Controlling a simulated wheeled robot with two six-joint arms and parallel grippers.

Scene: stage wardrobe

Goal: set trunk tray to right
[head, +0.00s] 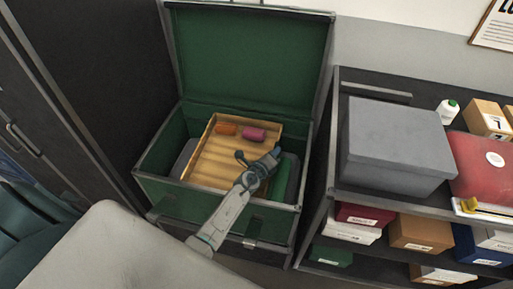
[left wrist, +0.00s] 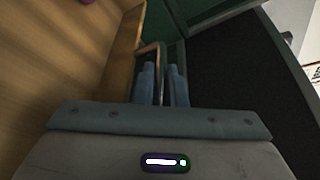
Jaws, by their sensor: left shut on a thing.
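The open green trunk (head: 171,191) stands at centre in the head view, its lid (head: 250,60) raised at the back. A slatted wooden tray (head: 215,160) sits inside, around the middle, with gaps at its left and right. An orange roll (head: 226,128) and a magenta roll (head: 254,134) lie in it. My left gripper (head: 275,154) is at the tray's right side. In the left wrist view its fingers (left wrist: 162,82) are shut on the tray's metal handle (left wrist: 150,52), beside the wooden wall (left wrist: 124,45). My right gripper is out of view.
Below the tray, a green thing (head: 281,178) shows at the right and a grey thing (head: 184,157) at the left. A shelf with a grey box (head: 395,145) and several smaller boxes stands close on the trunk's right. A dark cabinet is at the left.

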